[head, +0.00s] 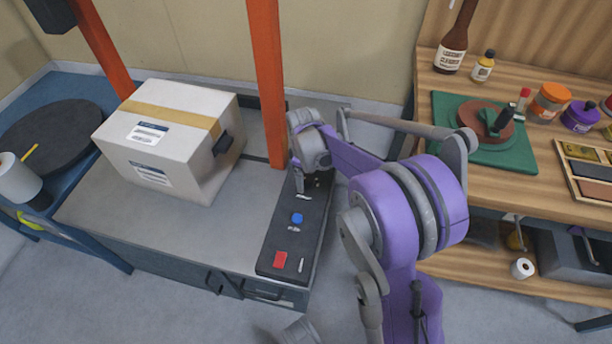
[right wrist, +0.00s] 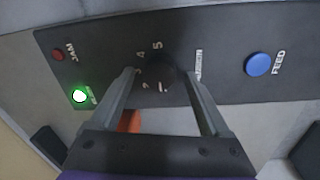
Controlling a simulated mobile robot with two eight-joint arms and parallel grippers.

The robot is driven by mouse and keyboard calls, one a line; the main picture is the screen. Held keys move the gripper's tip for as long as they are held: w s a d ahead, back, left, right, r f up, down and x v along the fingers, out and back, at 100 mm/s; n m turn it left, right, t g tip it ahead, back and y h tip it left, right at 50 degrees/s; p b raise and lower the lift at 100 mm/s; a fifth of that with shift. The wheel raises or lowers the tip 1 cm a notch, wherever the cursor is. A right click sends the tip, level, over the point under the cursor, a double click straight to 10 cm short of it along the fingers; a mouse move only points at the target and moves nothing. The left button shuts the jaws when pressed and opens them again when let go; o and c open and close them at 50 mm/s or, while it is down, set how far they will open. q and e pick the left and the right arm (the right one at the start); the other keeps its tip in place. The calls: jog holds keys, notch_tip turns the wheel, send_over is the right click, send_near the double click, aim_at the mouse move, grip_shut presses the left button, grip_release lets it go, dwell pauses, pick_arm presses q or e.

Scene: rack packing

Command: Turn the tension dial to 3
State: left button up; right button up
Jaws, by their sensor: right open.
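The tension dial (right wrist: 158,72) is a dark round knob on the black control panel (right wrist: 215,75). In the right wrist view it sits between the fingers of my right gripper (right wrist: 161,78), one on each side. The gripper is open; I cannot tell whether either finger touches the knob. Small white numbers ring the dial's left side, with 5 near the top. The mark the knob points to is too dark to read. In the head view my right gripper (head: 312,178) is over the panel's far end and hides the dial.
A blue FEED button (right wrist: 258,64) lies right of the dial. A lit green lamp (right wrist: 79,96) and a red JAM lamp (right wrist: 58,55) lie left. A red button (head: 280,259) is at the panel's near end. A carton (head: 165,135) and orange post (head: 268,80) stand close by.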

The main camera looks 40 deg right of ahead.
grip_shut()
jog(key=shift+m, duration=0.4)
jog(key=m, duration=0.4)
jog(key=shift+d, duration=0.1)
jog(key=m, duration=0.4)
jog(key=shift+m+g, duration=0.3)
jog(key=m, duration=0.4)
jog(key=shift+d, duration=0.15)
jog(key=shift+m, duration=2.1)
jog(key=shift+g, duration=0.3)
